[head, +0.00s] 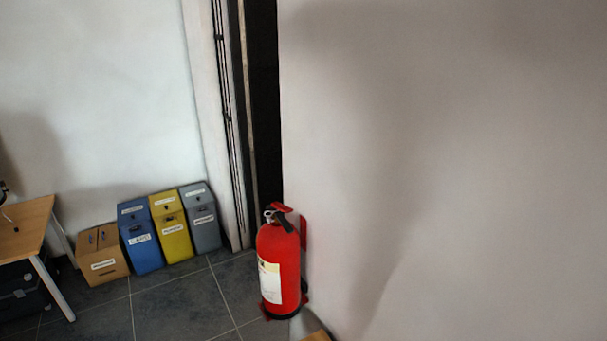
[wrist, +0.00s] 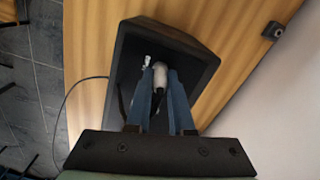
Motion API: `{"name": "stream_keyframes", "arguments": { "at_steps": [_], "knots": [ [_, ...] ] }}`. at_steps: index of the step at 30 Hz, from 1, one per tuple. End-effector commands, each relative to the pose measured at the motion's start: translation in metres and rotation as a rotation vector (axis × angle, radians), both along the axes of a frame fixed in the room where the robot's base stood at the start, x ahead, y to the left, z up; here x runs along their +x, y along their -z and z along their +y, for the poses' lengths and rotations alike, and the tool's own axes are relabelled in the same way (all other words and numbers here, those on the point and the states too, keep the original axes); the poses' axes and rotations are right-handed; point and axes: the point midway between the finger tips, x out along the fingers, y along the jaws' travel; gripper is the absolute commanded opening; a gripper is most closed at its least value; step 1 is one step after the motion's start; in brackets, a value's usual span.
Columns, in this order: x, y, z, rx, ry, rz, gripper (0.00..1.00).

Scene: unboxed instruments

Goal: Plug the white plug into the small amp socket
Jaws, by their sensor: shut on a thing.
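In the wrist view, my gripper (wrist: 161,88) has its two blue fingers closed around a whitish rounded piece, which appears to be the white plug (wrist: 160,72). It is held inside the outline of a black box (wrist: 190,42), apparently the small amp, on a wooden table. A small silvery-white part (wrist: 147,62) shows just left of the fingertips. My fingers hide much of the box's face, and I cannot make out the socket or whether the plug touches it. The head view shows neither my gripper, the plug nor the amp.
In the wrist view, a thin dark cable (wrist: 66,100) curves left of the box over the wooden table (wrist: 90,40). A small dark block (wrist: 272,30) sits near the table's right edge, beside a pale wall. The head view shows a fire extinguisher (head: 279,268) and several bins.

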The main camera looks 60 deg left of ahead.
Motion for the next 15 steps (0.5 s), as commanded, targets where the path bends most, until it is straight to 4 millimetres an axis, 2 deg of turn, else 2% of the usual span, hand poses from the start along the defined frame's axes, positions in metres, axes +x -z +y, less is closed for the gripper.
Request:
{"name": "stream_keyframes", "arguments": {
  "at_steps": [4,5,10,15],
  "knots": [
    [-0.0003,0.0011,-0.0002,0.0,0.0,0.0,0.0],
    [-0.0004,0.0012,-0.0003,0.0,0.0,0.0,0.24],
    [-0.0004,0.0011,-0.0004,0.0,0.0,0.001,0.55],
    [-0.0004,0.0009,-0.0004,0.0,0.0,0.001,0.55]
  ]
}}
